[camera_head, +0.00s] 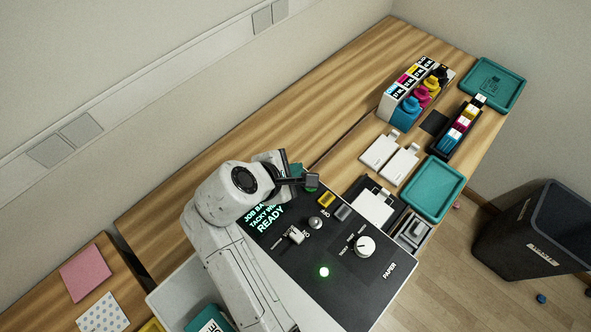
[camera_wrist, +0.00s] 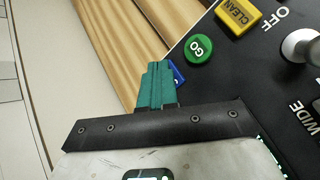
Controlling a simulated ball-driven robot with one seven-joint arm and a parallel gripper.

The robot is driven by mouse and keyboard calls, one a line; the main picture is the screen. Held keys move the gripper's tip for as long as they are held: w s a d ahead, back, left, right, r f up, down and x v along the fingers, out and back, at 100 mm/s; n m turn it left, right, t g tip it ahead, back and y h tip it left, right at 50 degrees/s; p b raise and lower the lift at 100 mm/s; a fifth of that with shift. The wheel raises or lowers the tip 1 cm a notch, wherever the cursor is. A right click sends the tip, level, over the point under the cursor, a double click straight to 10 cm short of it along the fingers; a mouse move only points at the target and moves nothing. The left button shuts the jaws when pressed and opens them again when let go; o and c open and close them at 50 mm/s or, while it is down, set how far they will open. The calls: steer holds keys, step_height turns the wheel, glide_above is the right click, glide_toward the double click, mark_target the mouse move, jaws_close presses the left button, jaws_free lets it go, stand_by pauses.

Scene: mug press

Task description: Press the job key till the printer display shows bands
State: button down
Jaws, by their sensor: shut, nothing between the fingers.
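The printer panel (camera_head: 345,255) is black. Its display (camera_head: 268,226) has green text, partly hidden by my arm, with "JOB", "TACKY" and "READY" legible; no bands show on the visible part. My gripper (camera_head: 297,170) is shut and empty at the panel's far left corner, and its teal fingertips (camera_wrist: 157,72) fill the middle of the wrist view. A blue key (camera_wrist: 178,74) is partly hidden behind the fingertips; its label is not readable and I cannot tell whether they touch it. Beside it are the green GO key (camera_wrist: 198,49) and the yellow CLEAN key (camera_wrist: 238,14).
A grey key (camera_head: 343,213), a toggle (camera_head: 316,223) and a white knob (camera_head: 365,246) are on the panel. A green lamp (camera_head: 323,272) is lit. Ink bottles (camera_head: 405,113) and a teal tray (camera_head: 436,187) stand to the right.

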steer(key=shift+r, duration=0.1)
steer(key=shift+r+p, duration=0.8)
steer(key=shift+p, duration=0.35)
steer(key=shift+r, duration=0.1)
steer(key=shift+r+p, duration=0.45)
steer(key=shift+r, duration=1.95)
